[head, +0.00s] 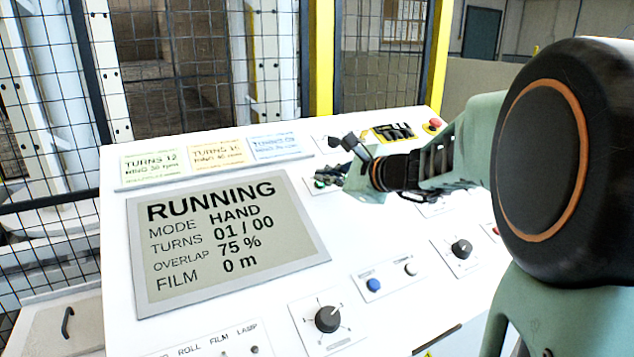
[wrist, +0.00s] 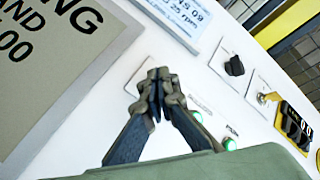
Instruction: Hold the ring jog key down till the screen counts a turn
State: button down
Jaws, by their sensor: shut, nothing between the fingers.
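The screen (head: 225,240) on the white sloping panel reads RUNNING, MODE HAND, TURNS 01 / 00, OVERLAP 75 %, FILM 0 m. Part of it also shows in the wrist view (wrist: 50,70). My gripper (head: 328,179) is over the panel just right of the screen's upper corner. In the wrist view its fingertips (wrist: 156,80) are together with nothing held. Two green-lit buttons, one (wrist: 197,116) beside the right finger and one (wrist: 230,144) lower right, are partly visible. The ring jog key cannot be made out; my gripper covers that area, and I cannot tell whether the fingertips touch a key.
Three coloured cards (head: 215,155) lie above the screen. A black knob (wrist: 235,66) and a yellow-black counter block (head: 393,132) are nearby, with a red stop button (head: 433,124) behind. A blue button (head: 373,285) and a large rotary knob (head: 327,319) are at the front. Mesh fencing stands behind.

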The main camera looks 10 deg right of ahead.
jog(key=shift+s+d+r, duration=0.1)
jog(key=shift+s+r, duration=0.05)
jog(key=shift+r, duration=0.3)
jog(key=r+p, duration=0.1)
jog(key=s+r+p, duration=0.1)
jog(key=r, duration=0.1)
jog(key=s+r+p, duration=0.1)
jog(key=shift+d+r, duration=0.3)
